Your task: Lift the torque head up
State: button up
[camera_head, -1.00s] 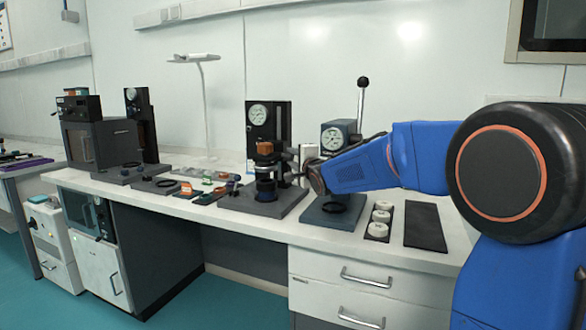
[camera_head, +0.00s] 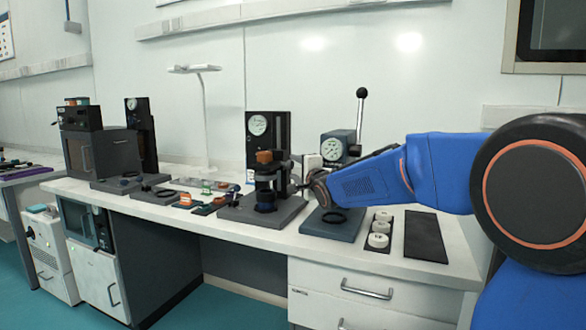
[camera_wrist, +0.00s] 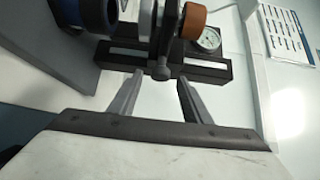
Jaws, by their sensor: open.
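The torque head (camera_head: 267,168) is the dark block with an orange-brown top, in front of a black column with a round white gauge on the middle tester. A dark ring part (camera_head: 266,200) sits below it on the tester's base. My gripper (camera_head: 300,186) is just right of the head, its fingers small and partly unclear there. In the wrist view, my gripper (camera_wrist: 160,78) is open. A dark bar with a rounded end (camera_wrist: 160,70) reaches between the fingertips, with no clear grip on it. The head's orange-brown part (camera_wrist: 194,21) is beyond the fingers.
A second gauge tester (camera_head: 334,148) with an upright lever stands right behind my gripper. White round pieces (camera_head: 379,228) and a black mat (camera_head: 425,236) lie to the right. Small parts (camera_head: 205,194) lie to the left. A white lamp stand (camera_head: 205,110) stands behind.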

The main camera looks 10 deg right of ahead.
jog(key=s+d, duration=0.2)
jog(key=s, duration=1.2)
jog(key=shift+s+d, duration=0.15)
jog(key=n+t+h, duration=0.1)
jog(key=t+h, duration=0.1)
jog(key=t, duration=0.3)
send_near(292, 166)
jog(key=x, duration=0.6)
jog(key=shift+f, duration=0.1)
jog(key=x, duration=0.3)
jog(key=shift+w, duration=0.2)
jog(key=shift+x, duration=0.85)
